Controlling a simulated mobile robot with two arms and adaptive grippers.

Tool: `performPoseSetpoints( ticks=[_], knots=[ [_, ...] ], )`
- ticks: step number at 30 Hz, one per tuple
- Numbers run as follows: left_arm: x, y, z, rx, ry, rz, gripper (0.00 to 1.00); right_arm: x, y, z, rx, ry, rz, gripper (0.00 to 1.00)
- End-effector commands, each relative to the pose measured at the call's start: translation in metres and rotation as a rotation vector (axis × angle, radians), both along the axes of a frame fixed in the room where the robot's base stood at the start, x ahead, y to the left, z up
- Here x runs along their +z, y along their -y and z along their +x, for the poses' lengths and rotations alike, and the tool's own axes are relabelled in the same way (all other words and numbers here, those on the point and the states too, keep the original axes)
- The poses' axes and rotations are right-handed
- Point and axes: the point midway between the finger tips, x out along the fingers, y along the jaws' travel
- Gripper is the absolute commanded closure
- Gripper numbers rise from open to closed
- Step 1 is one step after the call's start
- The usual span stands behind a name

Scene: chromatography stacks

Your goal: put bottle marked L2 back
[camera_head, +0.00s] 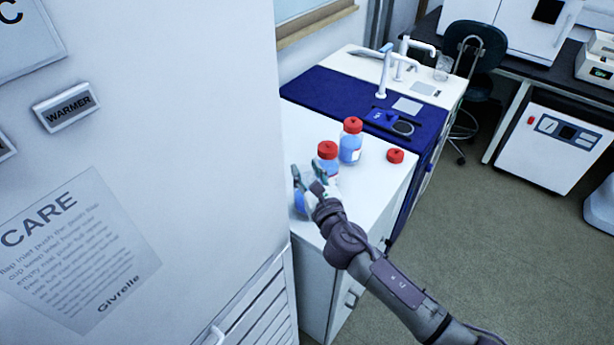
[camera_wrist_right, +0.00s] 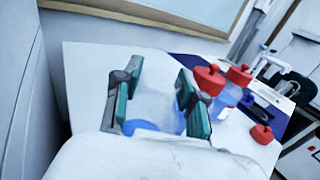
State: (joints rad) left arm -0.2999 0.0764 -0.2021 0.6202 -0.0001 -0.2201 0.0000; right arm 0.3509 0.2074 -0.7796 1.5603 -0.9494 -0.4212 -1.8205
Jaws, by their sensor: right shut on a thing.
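My right gripper (camera_head: 307,178) is shut on a clear bottle with blue liquid (camera_head: 299,204), at the left end of the white counter beside the tall white cabinet. In the right wrist view the bottle (camera_wrist_right: 155,112) sits between the two green-lined fingers (camera_wrist_right: 158,80); I see no red cap on it. I cannot read a mark on it or tell if its base touches the counter. Two red-capped bottles of blue liquid stand behind: a nearer one (camera_head: 328,151), partly hidden by my gripper, and a farther one (camera_head: 351,145). My left gripper is not in view.
A loose red cap (camera_head: 395,156) lies on the white counter (camera_head: 372,185) at the right. The tall cabinet with the WARMER sign (camera_head: 67,106) walls off the left. A blue worktop (camera_head: 330,93) with a sink and taps lies behind.

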Motion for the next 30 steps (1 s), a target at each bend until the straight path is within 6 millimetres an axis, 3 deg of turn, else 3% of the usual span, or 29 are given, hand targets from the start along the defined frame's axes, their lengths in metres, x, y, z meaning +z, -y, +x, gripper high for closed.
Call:
performPoseSetpoints(
  ticks=[3, 13, 14, 18, 30],
  knots=[
    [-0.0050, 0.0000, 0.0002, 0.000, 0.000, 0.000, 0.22, -0.0102, -0.0005, 0.0002, 0.001, 0.002, 0.003, 1.00],
    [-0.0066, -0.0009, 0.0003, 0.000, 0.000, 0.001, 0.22, -0.0122, -0.0002, 0.0003, 0.001, 0.003, 0.002, 1.00],
    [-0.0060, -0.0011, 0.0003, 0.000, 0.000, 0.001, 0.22, -0.0128, 0.0000, 0.0001, 0.001, 0.002, 0.002, 0.56],
    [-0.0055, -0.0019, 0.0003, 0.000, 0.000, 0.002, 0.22, -0.0123, 0.0000, 0.0001, 0.001, 0.001, 0.001, 0.34],
    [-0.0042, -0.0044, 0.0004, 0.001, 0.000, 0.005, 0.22, -0.0111, 0.0019, -0.0050, 0.001, 0.001, 0.001, 0.34]
  ],
)
